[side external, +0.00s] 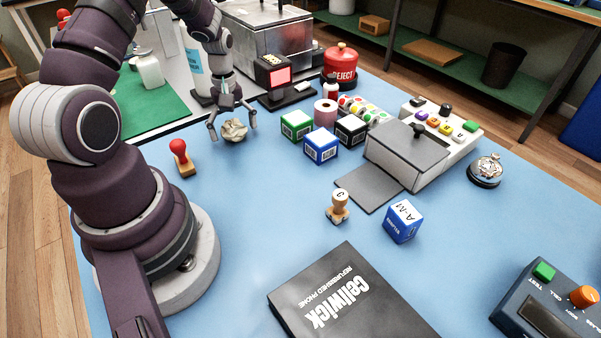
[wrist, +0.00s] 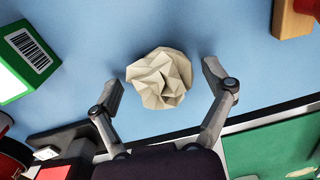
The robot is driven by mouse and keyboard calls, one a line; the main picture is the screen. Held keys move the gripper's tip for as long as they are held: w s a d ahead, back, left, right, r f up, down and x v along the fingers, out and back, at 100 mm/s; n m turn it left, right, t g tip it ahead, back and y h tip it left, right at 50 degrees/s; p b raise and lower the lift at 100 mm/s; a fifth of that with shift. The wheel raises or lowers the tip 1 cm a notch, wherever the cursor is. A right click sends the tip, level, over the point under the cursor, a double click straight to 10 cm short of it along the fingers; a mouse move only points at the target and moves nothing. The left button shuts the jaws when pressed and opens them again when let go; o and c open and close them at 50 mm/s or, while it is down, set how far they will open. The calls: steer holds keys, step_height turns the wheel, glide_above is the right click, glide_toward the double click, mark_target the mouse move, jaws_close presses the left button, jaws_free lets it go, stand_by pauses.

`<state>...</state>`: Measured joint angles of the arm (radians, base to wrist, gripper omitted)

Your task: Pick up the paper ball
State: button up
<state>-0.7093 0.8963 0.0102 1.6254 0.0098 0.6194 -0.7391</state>
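The crumpled beige paper ball (side external: 234,130) lies on the blue table near its back edge. It also shows in the wrist view (wrist: 160,78), in the upper middle. My gripper (side external: 232,130) is open above and around the ball, one finger on each side. In the wrist view my gripper (wrist: 164,88) shows a gap between each finger and the ball. The fingertips are level with the ball in that picture, and I cannot tell their exact height above the table.
A red-handled stamp (side external: 181,158) stands left of the ball. A green box (side external: 296,125), a blue box (side external: 320,146) and a black box (side external: 351,130) stand to the right. A small screen device (side external: 274,75) is behind.

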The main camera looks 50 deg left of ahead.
steer(key=c, duration=0.5)
